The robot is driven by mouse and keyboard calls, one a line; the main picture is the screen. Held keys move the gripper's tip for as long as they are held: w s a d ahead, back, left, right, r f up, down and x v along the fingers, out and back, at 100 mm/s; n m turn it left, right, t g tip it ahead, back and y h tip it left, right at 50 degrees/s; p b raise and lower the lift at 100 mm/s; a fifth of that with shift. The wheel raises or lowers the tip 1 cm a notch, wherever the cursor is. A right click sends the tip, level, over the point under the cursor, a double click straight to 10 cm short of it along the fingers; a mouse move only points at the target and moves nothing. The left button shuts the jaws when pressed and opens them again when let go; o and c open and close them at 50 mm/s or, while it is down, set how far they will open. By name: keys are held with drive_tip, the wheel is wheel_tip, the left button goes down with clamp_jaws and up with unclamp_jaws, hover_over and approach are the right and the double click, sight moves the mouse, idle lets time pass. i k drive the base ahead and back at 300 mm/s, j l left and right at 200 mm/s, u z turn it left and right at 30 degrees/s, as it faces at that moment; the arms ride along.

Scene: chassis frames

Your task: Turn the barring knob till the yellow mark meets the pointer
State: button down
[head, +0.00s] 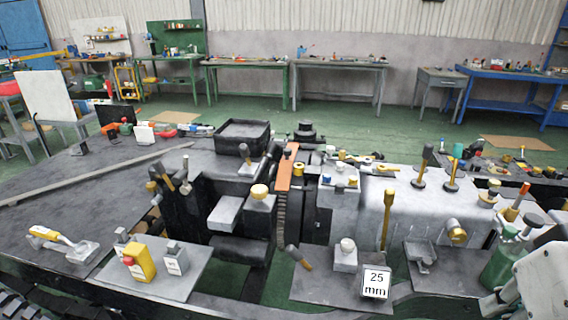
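A brass-coloured round knob (457,231) sticks out of the front face of the pale grey housing (400,205), right of centre. It looks most like the barring knob, but I cannot tell for sure. No yellow mark or pointer can be made out at this size. I cannot make out the gripper's fingers.
Upright brass-and-black levers (388,212) stand on and before the housing. A "25 mm" sign (375,283) stands in front. A green bottle (503,262) is at the right. An orange strip (286,165) crosses the machine. A yellow box with a red button (139,262) sits front left.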

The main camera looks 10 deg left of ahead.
sight(259, 192)
drive_tip(key=u, duration=1.2)
drive_tip(key=i+j+u, duration=0.25)
drive_tip(key=i+u, duration=0.15)
drive_tip(key=i, duration=0.1)
